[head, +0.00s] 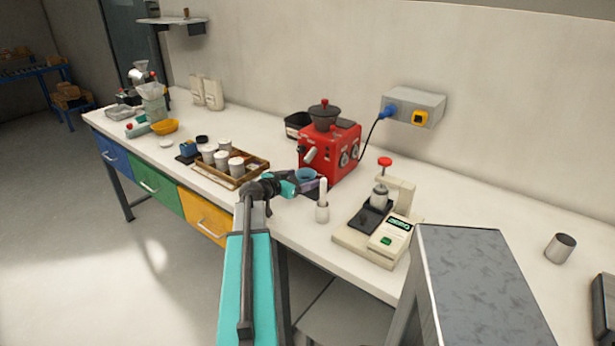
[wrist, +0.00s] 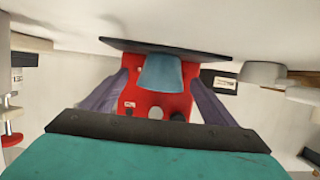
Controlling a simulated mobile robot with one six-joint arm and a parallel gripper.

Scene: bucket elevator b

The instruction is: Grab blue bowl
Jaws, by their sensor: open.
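The blue bowl (head: 306,174) sits at the front of the red machine (head: 335,158), on its dark tray. In the wrist view, which looks upside down, the bowl (wrist: 161,72) shows between my two purple-grey fingers, against the dark tray plate (wrist: 150,47). My gripper (head: 308,185) is open and reaches toward the bowl from the front left of the machine. In the wrist view my gripper (wrist: 159,78) has a gap on each side of the bowl, and I see no finger touching it. In the head view the gripper partly hides the bowl's lower part.
A wooden tray of white cups (head: 232,168) stands left of the gripper. A white holder with an upright stick (head: 322,208) stands close on the right, then a scale-like device (head: 390,235). A yellow bowl (head: 165,126) lies further left.

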